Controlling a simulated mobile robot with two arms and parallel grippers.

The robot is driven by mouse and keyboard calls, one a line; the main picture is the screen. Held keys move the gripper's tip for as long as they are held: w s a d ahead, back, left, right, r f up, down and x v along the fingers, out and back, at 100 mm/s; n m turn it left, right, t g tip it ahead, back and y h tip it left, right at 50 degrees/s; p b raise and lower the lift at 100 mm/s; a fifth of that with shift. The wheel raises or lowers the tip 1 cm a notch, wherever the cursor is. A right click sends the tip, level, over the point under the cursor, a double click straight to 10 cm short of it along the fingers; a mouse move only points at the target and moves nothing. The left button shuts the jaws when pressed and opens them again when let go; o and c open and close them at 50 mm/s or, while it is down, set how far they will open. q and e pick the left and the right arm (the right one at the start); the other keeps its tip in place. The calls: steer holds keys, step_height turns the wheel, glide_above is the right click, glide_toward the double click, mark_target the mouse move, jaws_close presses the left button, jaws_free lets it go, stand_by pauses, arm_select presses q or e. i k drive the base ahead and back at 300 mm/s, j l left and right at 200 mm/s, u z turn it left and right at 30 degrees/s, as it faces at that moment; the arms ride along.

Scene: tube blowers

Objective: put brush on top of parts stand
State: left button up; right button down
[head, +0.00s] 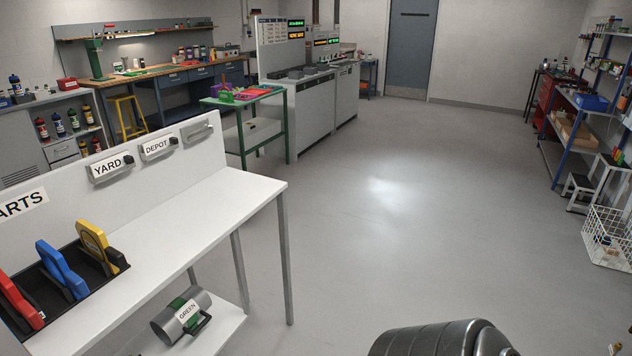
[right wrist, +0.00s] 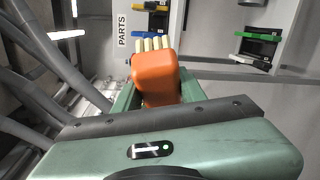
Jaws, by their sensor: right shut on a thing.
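The brush (right wrist: 157,78), an orange block with a row of cream bristles at its far end, is in my right gripper (right wrist: 158,95). The gripper's green fingers are shut on it from both sides. The parts stand (head: 205,200) is the white stand at the left of the head view, with a back panel whose sign reads "ARTS", its start cut off. A "PARTS" sign (right wrist: 122,28) shows beyond the brush in the right wrist view. My right gripper and the brush do not show in the head view. My left gripper is in neither view.
A black tray (head: 112,283) with red, blue and yellow tools is on the stand's left part; its top right of that is bare. A grey cylinder labelled GREEN (head: 181,316) lies on the lower shelf. Open floor (head: 430,200) lies right of the stand.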

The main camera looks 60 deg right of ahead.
mark_target(211, 212)
steer(key=i+l+z, duration=0.3)
steer(key=i+l, duration=0.3)
steer(key=l, duration=0.35)
steer(key=i+l+z, duration=0.3)
steer(key=i+l, duration=0.45)
steer(key=l, duration=0.05)
